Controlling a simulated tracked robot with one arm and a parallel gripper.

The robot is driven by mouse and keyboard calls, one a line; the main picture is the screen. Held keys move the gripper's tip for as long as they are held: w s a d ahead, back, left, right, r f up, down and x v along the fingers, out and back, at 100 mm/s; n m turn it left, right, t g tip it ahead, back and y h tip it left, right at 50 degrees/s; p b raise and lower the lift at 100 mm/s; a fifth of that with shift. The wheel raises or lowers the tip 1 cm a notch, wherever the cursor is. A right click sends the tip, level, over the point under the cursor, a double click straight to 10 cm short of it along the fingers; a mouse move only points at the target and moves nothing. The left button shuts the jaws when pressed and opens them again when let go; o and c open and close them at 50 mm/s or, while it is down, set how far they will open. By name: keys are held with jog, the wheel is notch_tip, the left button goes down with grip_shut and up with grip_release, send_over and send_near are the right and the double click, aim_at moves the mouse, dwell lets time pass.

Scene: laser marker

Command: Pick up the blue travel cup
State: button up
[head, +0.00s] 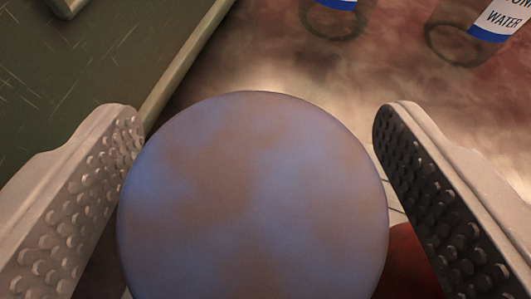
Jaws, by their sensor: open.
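A round blue surface with brownish mottling fills the lower middle of the head view; it looks like the top of the blue travel cup (253,195). Its sides and base are hidden below this round top. My gripper (258,125) is open, with one studded finger on each side of the cup. The left finger is very near or touching the cup's left edge in the picture; I cannot tell which. A small gap shows between the cup and the right finger.
A dark green scratched tray or board (90,75) with a raised rim lies at upper left. Two clear bottles stand at the top right, one with a water label (500,20). A red object (408,262) partly shows behind the right finger. The mottled brown surface between is clear.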

jog(key=shift+w+f, duration=0.35)
jog(key=shift+w, duration=0.05)
jog(key=c, duration=1.1)
jog(key=shift+c, duration=0.2)
jog(key=shift+r, duration=0.2)
